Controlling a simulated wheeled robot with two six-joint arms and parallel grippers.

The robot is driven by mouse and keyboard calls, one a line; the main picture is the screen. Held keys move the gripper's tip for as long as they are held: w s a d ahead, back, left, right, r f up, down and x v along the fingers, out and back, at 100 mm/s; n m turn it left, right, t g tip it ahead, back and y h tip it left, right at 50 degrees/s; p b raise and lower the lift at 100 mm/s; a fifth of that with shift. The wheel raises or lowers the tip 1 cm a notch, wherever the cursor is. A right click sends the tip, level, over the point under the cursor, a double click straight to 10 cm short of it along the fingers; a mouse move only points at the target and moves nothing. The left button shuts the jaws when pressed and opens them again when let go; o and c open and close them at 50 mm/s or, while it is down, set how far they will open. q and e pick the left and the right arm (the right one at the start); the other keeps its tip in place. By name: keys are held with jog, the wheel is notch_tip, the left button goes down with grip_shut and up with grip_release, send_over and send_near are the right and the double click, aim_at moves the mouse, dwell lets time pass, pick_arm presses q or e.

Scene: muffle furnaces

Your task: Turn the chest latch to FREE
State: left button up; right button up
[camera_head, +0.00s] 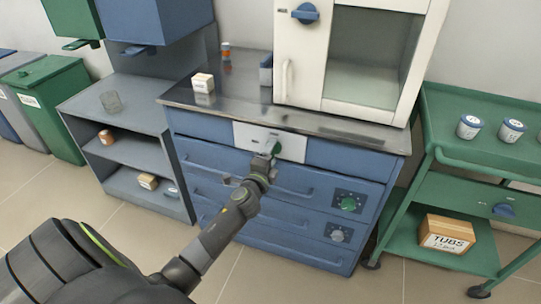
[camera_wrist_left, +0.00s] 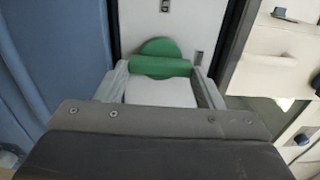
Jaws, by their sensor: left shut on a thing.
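The chest (camera_head: 240,190) is a blue drawer unit with a steel top. A white plate (camera_head: 293,146) on its upper front carries the green latch knob (camera_head: 275,148). My left gripper (camera_head: 268,157) reaches the plate and is shut on the latch knob. In the left wrist view the green knob (camera_wrist_left: 160,66) sits between the two fingers, its round base against the white plate (camera_wrist_left: 143,20). Small dark marks show on the plate, too small to read. My gripper hides part of the knob in the head view. My right gripper is not in view.
A white furnace (camera_head: 300,60) and a small box (camera_head: 203,82) stand on the steel top. A grey shelf (camera_head: 125,130) is at left, a green cart (camera_head: 470,165) at right. Two dials (camera_head: 348,203) and long drawer handles are on the chest front below the plate.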

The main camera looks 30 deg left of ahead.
pick_arm(q)
jog(key=shift+f, duration=0.1)
jog(key=o, duration=1)
jog(key=shift+s, duration=0.1)
jog(key=v, duration=1.7)
jog(key=shift+s, duration=0.1)
